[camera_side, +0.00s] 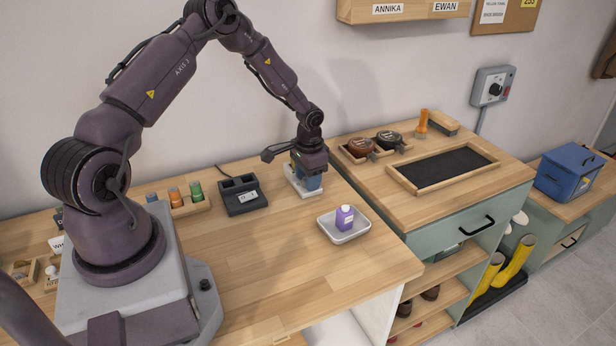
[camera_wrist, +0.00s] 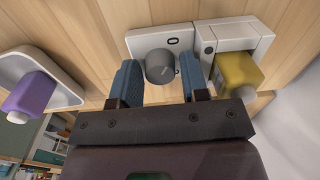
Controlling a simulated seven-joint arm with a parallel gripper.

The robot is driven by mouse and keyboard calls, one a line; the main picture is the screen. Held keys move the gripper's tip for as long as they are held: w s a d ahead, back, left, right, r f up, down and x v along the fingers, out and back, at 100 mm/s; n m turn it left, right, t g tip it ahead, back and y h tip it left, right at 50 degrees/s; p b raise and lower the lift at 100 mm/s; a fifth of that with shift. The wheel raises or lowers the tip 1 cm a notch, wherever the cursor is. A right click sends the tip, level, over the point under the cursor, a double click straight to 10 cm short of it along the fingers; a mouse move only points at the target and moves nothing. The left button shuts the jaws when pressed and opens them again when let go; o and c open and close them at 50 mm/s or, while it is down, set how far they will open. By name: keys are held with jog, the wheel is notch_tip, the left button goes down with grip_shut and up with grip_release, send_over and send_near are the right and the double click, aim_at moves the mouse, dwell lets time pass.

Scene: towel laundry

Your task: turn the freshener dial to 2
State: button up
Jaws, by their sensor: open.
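The freshener (camera_wrist: 143,40) is a white unit on the bench. In the wrist view its round grey dial (camera_wrist: 159,67) shows with a small mark near its right edge; I cannot read any numbers. A yellow bottle (camera_wrist: 237,73) sits in the white holder at its right. My gripper (camera_wrist: 158,80) is open, with its blue-padded fingers on either side of the dial and a small gap showing at each side. In the side view my gripper (camera_side: 306,179) points down over the freshener (camera_side: 301,192) and hides its dial.
A metal tray (camera_side: 329,232) with a purple bottle (camera_side: 345,217) stands nearby on the bench, at left in the wrist view. A black device (camera_side: 239,196) and a rack of coloured containers (camera_side: 186,206) stand left of the freshener. The front bench is clear.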

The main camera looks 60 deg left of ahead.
jog(key=c, duration=0.6)
jog(key=shift+c, duration=0.2)
jog(key=shift+m, duration=0.4)
jog(key=m, duration=0.4)
jog(key=shift+m, duration=0.3)
jog(key=m, duration=0.5)
jog(key=shift+r, duration=0.1)
jog(key=m, duration=0.6)
jog(key=shift+a+m+t+h, duration=0.1)
jog(key=shift+m+t+h, duration=0.2)
jog(key=shift+m, duration=0.1)
jog(key=m, duration=0.6)
jog(key=shift+m, duration=0.4)
